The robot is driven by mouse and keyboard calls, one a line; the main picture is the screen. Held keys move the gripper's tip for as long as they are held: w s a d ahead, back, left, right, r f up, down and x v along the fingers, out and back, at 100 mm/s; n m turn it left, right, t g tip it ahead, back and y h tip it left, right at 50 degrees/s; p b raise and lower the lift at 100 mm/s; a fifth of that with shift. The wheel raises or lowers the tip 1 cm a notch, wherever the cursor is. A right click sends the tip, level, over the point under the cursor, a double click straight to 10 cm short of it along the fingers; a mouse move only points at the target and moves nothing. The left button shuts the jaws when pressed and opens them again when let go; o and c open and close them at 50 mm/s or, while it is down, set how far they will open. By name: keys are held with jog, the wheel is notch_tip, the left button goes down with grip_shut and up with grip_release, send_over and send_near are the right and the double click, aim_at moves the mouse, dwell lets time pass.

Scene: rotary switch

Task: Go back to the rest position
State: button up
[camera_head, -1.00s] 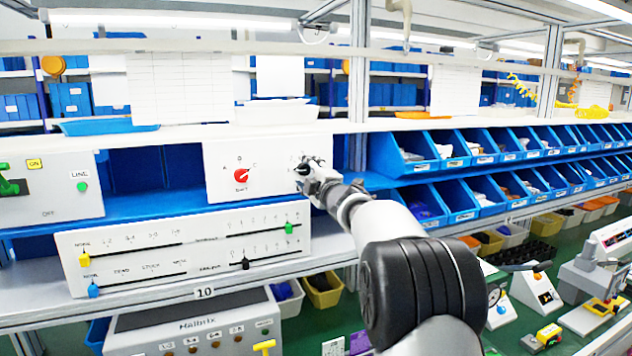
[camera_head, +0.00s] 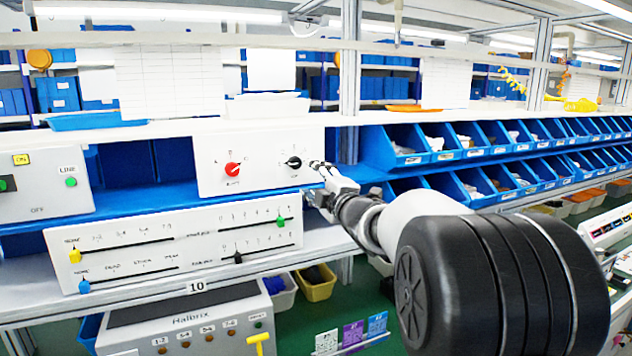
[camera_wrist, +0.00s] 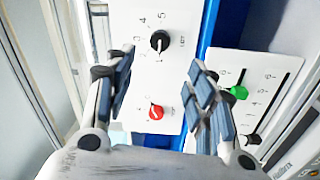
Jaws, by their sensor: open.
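My gripper (camera_head: 320,180) is at the right edge of the white switch panel (camera_head: 262,150), apart from the knobs. In the wrist view my gripper (camera_wrist: 160,95) has its two fingers spread wide with nothing between them. The panel carries a red rotary knob (camera_head: 232,169) on its left and a black rotary knob (camera_head: 293,162) on its right. The wrist view shows the black knob (camera_wrist: 160,41) and the red knob (camera_wrist: 156,111) beyond the fingers, seen turned sideways. Neither knob is touched.
A slider panel (camera_head: 175,240) with coloured sliders sits below the switch panel. Blue bins (camera_head: 400,150) fill the shelf at right. A grey box (camera_head: 185,325) stands under the slider panel. A panel with a green LINE button (camera_head: 71,182) is at left.

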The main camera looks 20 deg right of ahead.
jog(key=s+a+f+m+g, duration=0.4)
jog(key=s+f, duration=0.3)
jog(key=s, duration=0.8)
jog(key=s+a+f+m+g, duration=0.5)
jog(key=s+a+f+m, duration=0.1)
jog(key=s, duration=0.9)
jog(key=s+a+f+m+g, duration=0.5)
jog(key=s+a+f+m, duration=0.1)
jog(key=s, duration=0.9)
notch_tip(320, 180, down, 2)
jog(key=shift+s+a+f, duration=0.1)
jog(key=shift+s+a, duration=0.15)
jog(key=shift+a, duration=0.4)
